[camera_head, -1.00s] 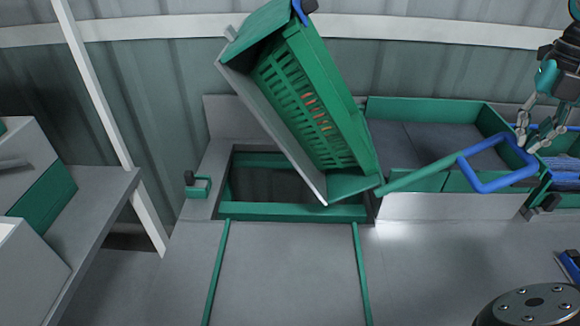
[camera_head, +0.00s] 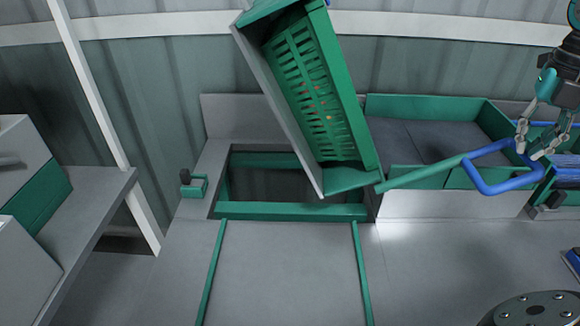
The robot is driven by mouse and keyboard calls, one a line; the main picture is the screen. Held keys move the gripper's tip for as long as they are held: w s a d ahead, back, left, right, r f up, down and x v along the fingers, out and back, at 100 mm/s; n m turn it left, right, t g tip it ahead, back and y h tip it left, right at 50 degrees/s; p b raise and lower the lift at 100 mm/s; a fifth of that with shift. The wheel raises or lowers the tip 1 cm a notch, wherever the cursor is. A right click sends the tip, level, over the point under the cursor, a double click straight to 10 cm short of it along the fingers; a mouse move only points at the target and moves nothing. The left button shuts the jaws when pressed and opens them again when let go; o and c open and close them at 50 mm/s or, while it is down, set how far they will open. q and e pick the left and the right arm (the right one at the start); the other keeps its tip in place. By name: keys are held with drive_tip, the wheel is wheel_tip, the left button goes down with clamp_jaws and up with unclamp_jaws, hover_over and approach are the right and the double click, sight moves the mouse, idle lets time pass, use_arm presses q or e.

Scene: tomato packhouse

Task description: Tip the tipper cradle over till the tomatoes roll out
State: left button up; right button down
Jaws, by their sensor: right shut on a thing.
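The tipper cradle, with a grey outer side (camera_head: 283,112), stands steeply tilted over a green-framed opening (camera_head: 290,212). A green slotted crate (camera_head: 338,95) sits in it, tilted with it. A few small orange-red spots, likely tomatoes (camera_head: 317,87), show through the slots; the rest of the contents is hidden. A green lever (camera_head: 422,174) runs right from the cradle's lower corner to a blue loop handle (camera_head: 480,184). My right gripper (camera_head: 530,152) is shut on the far right part of this handle. My left gripper is not in view.
A green-walled bin with a grey floor (camera_head: 440,138) stands behind the lever. A grey counter with two green strips (camera_head: 290,275) lies clear in front of the opening. A small black knob on a green bracket (camera_head: 186,178) is left of it. A grey bench (camera_head: 95,200) stands far left.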

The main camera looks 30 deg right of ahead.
drive_tip(key=shift+w+a+f, duration=0.1)
drive_tip(key=shift+a+f, duration=0.15)
drive_tip(key=shift+f, duration=0.05)
